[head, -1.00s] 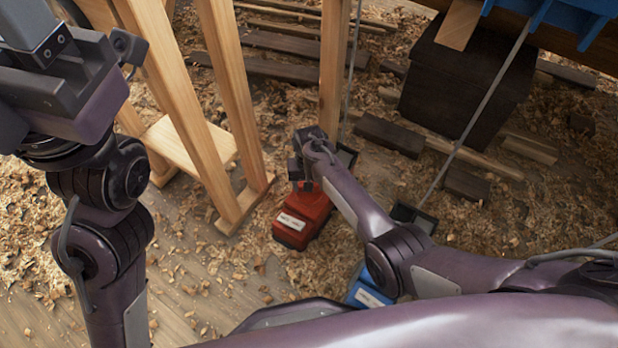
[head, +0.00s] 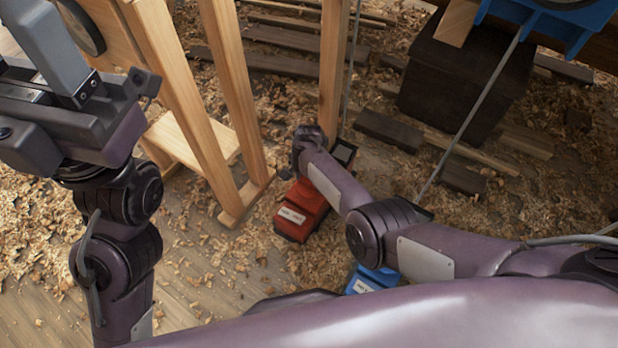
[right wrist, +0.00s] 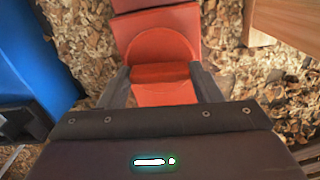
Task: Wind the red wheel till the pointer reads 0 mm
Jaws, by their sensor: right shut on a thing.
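The red jack unit (head: 302,208) with a white label stands on the shavings-strewn floor, near the middle of the head view. In the right wrist view, its round red wheel (right wrist: 158,44) has a raised grip bar. My right gripper (right wrist: 160,73) is shut on this bar, one finger on each side. In the head view my right wrist covers the wheel and the fingers. No pointer or millimetre scale can be made out. My left gripper (head: 62,75) is raised at the upper left, away from the red unit; its finger opening is unclear.
A blue unit (head: 374,279) with a white label sits partly under my right arm. Wooden posts (head: 232,95) and a small wooden step (head: 185,143) stand left of the red unit. A dark block (head: 465,80) and loose planks lie behind. A thin grey rod (head: 478,105) slopes down at right.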

